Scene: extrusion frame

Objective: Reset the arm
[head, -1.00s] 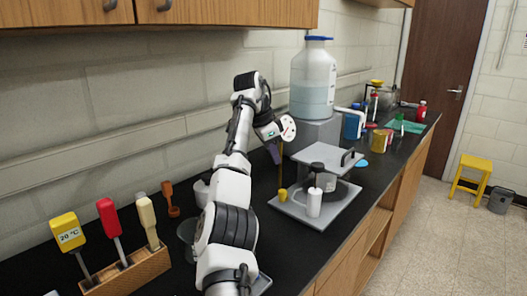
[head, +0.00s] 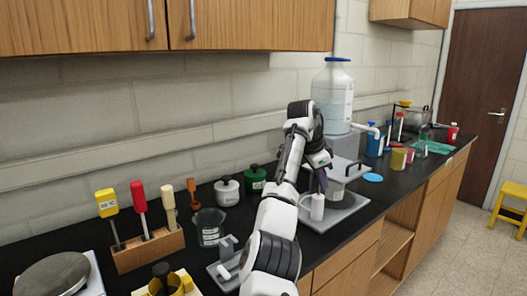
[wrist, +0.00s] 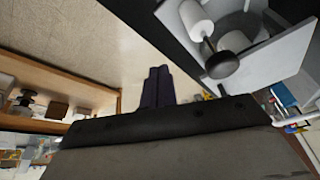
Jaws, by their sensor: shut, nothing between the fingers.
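My white and black arm reaches over the black bench in the head view. My gripper (head: 321,180) has dark fingers and points down, in front of the grey press-like stand. In the wrist view its fingers (wrist: 158,87) lie side by side, shut and empty.
A large clear bottle (head: 332,95) stands behind the gripper. A wooden rack (head: 148,250) with coloured tools, a glass beaker (head: 209,228), and white (head: 227,191) and green (head: 255,179) jars stand left of the arm. Wall cabinets (head: 240,25) hang above.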

